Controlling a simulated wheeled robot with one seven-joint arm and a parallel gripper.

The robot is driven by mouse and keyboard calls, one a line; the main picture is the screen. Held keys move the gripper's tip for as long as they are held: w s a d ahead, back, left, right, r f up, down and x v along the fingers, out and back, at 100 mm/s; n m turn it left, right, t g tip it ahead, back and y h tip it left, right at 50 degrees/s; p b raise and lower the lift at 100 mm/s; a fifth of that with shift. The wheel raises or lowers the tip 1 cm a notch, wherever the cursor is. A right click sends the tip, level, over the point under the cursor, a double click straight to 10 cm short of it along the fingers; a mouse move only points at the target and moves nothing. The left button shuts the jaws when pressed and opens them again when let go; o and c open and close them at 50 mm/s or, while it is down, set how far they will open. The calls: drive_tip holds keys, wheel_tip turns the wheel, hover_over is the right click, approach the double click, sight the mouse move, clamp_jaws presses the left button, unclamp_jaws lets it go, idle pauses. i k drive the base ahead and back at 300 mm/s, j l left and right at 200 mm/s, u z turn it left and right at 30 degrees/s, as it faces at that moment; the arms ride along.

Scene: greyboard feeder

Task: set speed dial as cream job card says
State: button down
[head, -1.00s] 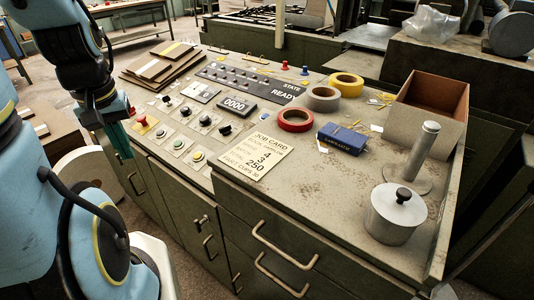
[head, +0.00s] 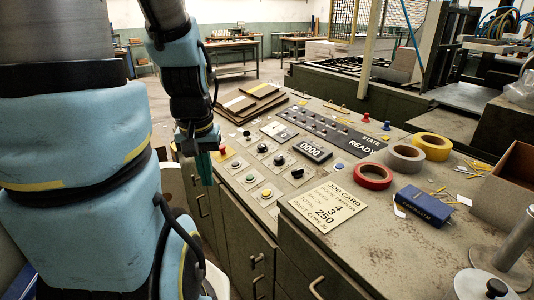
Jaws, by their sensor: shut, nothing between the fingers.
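The cream job card (head: 328,205) lies flat at the panel's front right. My gripper (head: 204,168) hangs shut and empty, pointing down at the console's left edge, left of the buttons and apart from the knobs.
A counter (head: 311,149) reads 0000; a display behind it reads STATE READY. A red button (head: 223,151) and several other buttons line the front left. Brown boards (head: 251,98) lie at back.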

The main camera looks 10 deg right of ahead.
sight(262, 148)
drive_tip(key=i+j, duration=0.4)
drive_tip(key=i, duration=0.15)
drive_tip(key=i+j, duration=0.4)
drive_tip(key=i, duration=0.1)
